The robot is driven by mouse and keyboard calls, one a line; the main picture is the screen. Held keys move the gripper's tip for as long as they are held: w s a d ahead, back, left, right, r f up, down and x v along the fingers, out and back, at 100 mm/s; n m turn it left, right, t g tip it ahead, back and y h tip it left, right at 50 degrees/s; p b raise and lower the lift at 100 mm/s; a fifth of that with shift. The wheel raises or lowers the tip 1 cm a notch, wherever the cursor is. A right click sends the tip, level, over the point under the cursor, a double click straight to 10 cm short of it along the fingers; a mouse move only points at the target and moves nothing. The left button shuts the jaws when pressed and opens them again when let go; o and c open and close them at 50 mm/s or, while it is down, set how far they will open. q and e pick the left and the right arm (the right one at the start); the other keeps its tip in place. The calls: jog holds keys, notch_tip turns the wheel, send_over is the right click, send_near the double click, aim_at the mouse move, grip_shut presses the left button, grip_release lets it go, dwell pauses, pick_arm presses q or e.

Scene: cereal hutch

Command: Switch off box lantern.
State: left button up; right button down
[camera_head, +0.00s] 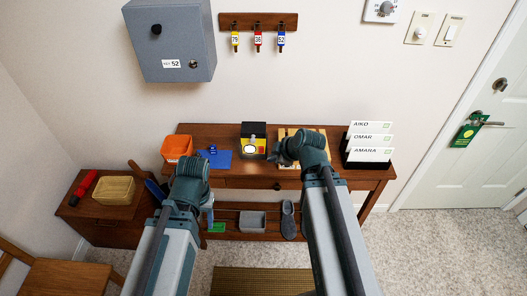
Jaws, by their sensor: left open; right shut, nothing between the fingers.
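The box lantern (253,141), a black and yellow box, stands upright on the brown hutch table against the wall. Its round front lens looks bright white, and a small red patch shows at its lower right. My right gripper (284,150) is shut and empty, just right of the lantern; I cannot tell if it touches it. My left gripper (191,168) is open, in front of the table's left part, apart from the lantern. Its fingertips are hard to make out.
The table (335,174) also holds an orange bin (177,147), a blue mat (214,160), a wooden board (312,135) and a name-card rack (369,148). A grey key cabinet (175,45) and key hooks (258,20) hang above. A low side cabinet (78,214) stands left.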

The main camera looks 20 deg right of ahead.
aim_at(261, 150)
jog(key=shift+w+d+r, duration=0.15)
jog(key=shift+d, duration=0.25)
jog(key=b+x, duration=0.8)
jog(key=x, duration=0.2)
jog(key=w, duration=0.2)
jog(key=w+d, duration=0.1)
jog(key=shift+w+r+p, duration=0.2)
jog(key=shift+r+p, duration=0.1)
jog(key=shift+p, duration=0.05)
jog(key=shift+w, duration=0.2)
